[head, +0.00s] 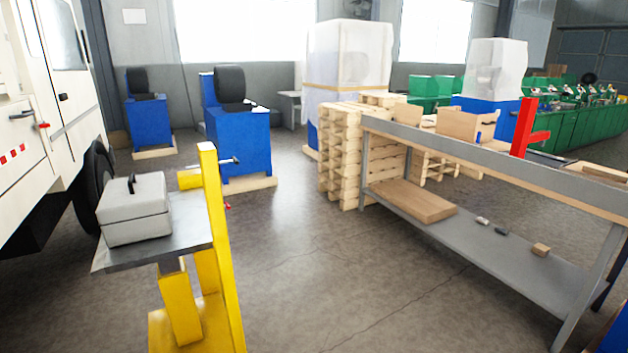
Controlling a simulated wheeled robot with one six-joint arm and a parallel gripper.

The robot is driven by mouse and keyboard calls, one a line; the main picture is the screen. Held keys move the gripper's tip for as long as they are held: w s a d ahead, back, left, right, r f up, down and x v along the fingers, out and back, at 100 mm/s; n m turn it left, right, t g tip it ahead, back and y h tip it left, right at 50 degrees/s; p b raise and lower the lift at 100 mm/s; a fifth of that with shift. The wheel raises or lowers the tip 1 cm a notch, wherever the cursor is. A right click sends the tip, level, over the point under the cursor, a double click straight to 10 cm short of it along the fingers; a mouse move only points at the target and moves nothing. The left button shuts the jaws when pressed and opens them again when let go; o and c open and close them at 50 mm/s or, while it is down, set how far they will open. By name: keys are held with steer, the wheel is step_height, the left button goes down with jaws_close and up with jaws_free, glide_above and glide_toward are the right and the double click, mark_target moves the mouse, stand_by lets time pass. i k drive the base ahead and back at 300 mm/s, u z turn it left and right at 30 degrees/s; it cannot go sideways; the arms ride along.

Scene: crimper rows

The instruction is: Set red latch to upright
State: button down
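A red upright piece (524,128) with a short side arm pointing right stands at the workbench on the right. Its tall part is close to vertical, leaning slightly. A small red part (43,125) sits near the handle on the white vehicle's door at the left. Another small red part (228,205) shows beside the yellow post. I cannot tell for certain which of these is the red latch. My gripper is not in view.
A yellow stand (222,250) carries a grey plate with a white toolbox (135,208) in front. The workbench (400,133) with a lower shelf fills the right. Stacked pallets (345,165) and blue machines (240,145) stand behind. The floor (320,270) between stand and bench is clear.

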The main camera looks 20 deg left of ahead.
mark_target(46, 125)
steer(key=u, duration=0.05)
steer(key=i, duration=2.45)
steer(key=u, duration=0.4)
steer(key=i, duration=2.15)
steer(key=u, duration=1.15)
steer(key=i, duration=1.2)
steer(key=u, duration=1.75)
steer(key=i, duration=0.8)
steer(key=u, duration=0.5)
